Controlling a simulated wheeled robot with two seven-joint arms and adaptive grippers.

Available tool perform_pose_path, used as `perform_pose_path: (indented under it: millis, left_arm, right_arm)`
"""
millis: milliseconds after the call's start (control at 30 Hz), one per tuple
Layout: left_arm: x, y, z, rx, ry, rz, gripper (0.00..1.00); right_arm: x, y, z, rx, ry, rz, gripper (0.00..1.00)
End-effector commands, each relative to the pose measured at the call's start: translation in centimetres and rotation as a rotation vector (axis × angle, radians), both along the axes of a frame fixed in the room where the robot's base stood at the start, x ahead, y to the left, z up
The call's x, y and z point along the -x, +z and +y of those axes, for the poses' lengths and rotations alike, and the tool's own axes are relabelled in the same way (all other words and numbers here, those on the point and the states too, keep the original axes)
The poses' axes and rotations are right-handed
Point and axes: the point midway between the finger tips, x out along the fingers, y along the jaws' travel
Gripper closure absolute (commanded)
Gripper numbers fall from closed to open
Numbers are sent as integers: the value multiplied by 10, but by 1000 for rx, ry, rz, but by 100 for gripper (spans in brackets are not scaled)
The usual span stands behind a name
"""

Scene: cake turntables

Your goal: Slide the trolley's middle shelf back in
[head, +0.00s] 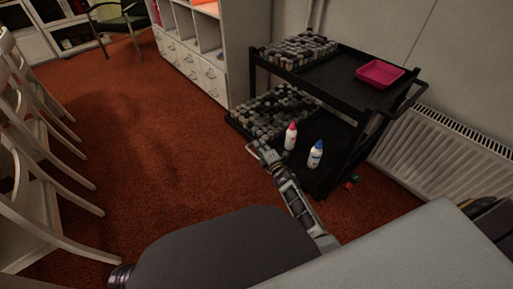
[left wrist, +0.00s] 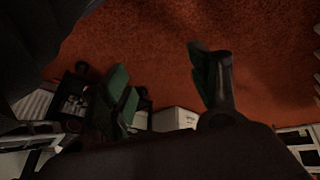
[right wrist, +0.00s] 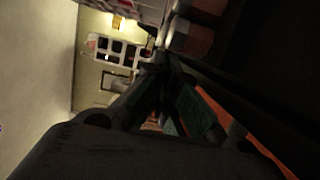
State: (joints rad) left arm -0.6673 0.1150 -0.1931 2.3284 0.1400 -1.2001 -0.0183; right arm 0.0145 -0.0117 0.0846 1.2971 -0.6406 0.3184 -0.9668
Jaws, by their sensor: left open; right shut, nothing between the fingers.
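The black trolley (head: 385,100) stands by the wall in the head view. Its middle shelf (head: 335,132) juts out toward the left past the top shelf. It carries many small grey containers (head: 275,110), a white bottle with a red cap (head: 291,136) and a white bottle with a blue cap (head: 316,154). My right gripper (head: 261,149) is shut and empty at the jutting front edge of this shelf; whether it touches cannot be told. Its closed fingers show in the right wrist view (right wrist: 164,75). My left gripper (left wrist: 170,80) is open and empty, over the carpet.
A pink tray (head: 380,73) and more grey containers (head: 298,49) are on the trolley's top shelf. A white radiator (head: 445,150) stands on the right, a white cabinet (head: 195,70) behind. White chairs (head: 30,150) line the left. Red carpet between is clear.

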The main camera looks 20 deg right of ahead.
Motion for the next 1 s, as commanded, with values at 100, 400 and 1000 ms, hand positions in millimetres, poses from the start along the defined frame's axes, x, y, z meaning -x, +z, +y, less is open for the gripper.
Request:
perform_pose_path:
  millis: [100,400,1000]
  left_arm:
    - [0,-4,-1,4,0,-4,39]
    - [-3,-22,-5,28,8,-29,39]
    - [-2,-87,-17,128,61,-115,39]
  right_arm:
    - [-7,0,-18,5,-1,-1,100]
    - [-25,-1,-71,6,-2,0,100]
    - [-61,-2,-169,3,-2,1,100]
